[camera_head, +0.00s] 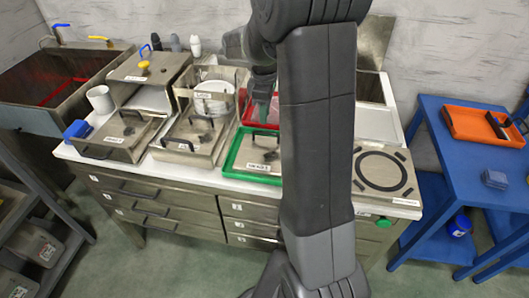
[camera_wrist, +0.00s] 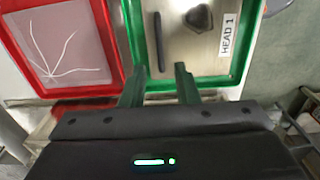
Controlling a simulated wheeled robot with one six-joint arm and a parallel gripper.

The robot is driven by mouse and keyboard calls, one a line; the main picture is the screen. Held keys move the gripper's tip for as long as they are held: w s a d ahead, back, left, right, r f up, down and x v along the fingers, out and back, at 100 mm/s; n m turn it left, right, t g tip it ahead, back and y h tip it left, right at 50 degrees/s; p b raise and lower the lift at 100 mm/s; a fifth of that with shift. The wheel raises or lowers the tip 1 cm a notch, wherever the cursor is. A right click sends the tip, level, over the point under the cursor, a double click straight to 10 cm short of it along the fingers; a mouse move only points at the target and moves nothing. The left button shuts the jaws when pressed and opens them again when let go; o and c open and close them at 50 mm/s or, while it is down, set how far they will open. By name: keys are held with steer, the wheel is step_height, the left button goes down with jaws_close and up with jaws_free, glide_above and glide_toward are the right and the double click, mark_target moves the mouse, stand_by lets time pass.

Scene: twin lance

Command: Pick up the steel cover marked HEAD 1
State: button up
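The steel cover marked HEAD 1 (camera_wrist: 190,62) lies inside a green-rimmed tray in the wrist view. It has a dark bar handle (camera_wrist: 158,42), a dark irregular patch and a white label at right. In the head view the same cover (camera_head: 246,158) sits at the counter's front middle, partly hidden by my arm. My gripper (camera_wrist: 160,70) is open, its two fingertips apart at the cover's near edge. The handle lies ahead, in line with the gap between them. The height above the cover is unclear.
A red-rimmed tray (camera_wrist: 117,45) with white lines adjoins the green one at left. Other handled steel covers (camera_head: 117,137) stand left on the counter. A steel plate with a black ring (camera_head: 358,181) is at right. A blue table (camera_head: 440,148) holds an orange tray (camera_head: 468,124).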

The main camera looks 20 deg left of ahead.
mark_target(266, 133)
step_height(266, 133, down, 8)
steer(key=shift+d+f, duration=0.15)
steer(key=shift+f, duration=0.05)
jaws_close()
